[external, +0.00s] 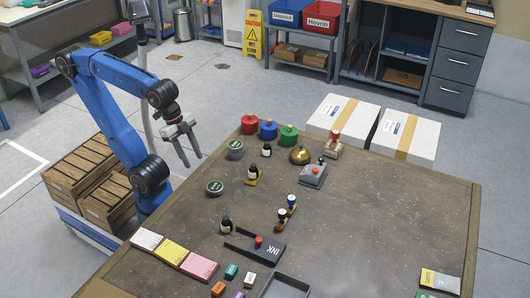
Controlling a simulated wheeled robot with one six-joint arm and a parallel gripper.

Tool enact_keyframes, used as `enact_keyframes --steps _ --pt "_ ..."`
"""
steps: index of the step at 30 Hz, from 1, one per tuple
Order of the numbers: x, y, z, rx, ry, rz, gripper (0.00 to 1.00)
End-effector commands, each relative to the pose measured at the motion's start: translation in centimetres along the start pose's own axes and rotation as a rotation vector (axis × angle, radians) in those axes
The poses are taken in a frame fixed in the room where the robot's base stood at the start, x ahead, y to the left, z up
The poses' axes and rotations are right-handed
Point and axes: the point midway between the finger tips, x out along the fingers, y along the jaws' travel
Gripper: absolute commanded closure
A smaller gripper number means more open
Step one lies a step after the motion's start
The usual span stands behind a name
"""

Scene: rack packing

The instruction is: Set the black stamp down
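My gripper (192,160) is over the table's left edge. Its two fingers are spread apart with nothing visible between them. Several small dark upright pieces stand on the table, and I cannot tell which one is the black stamp. All are apart from my gripper.
Red (249,124), blue (268,129) and green (289,135) round pots stand at the back, near a brass bell (300,155) and a grey device (313,175). Coloured pads (172,252) line the front left. The table's right half (390,215) is mostly clear.

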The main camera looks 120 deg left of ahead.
Motion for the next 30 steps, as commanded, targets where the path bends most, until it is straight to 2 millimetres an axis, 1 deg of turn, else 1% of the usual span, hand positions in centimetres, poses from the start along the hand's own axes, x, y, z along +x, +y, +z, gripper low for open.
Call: enact_keyframes --steps 1,3,6,9,13,30 --pt "0.5 0.1 1.4 -0.033 0.010 -0.003 0.60" --pt "1.2 0.2 3.0 -0.078 0.021 -0.006 0.60" --pt "2.1 0.4 4.7 -0.131 0.035 -0.009 0.60" --pt "2.7 0.5 5.8 -0.165 0.044 -0.011 0.60" --pt "3.0 0.5 6.2 -0.180 0.048 -0.011 0.60" --pt "3.0 0.5 6.2 -0.179 0.047 -0.011 0.60"
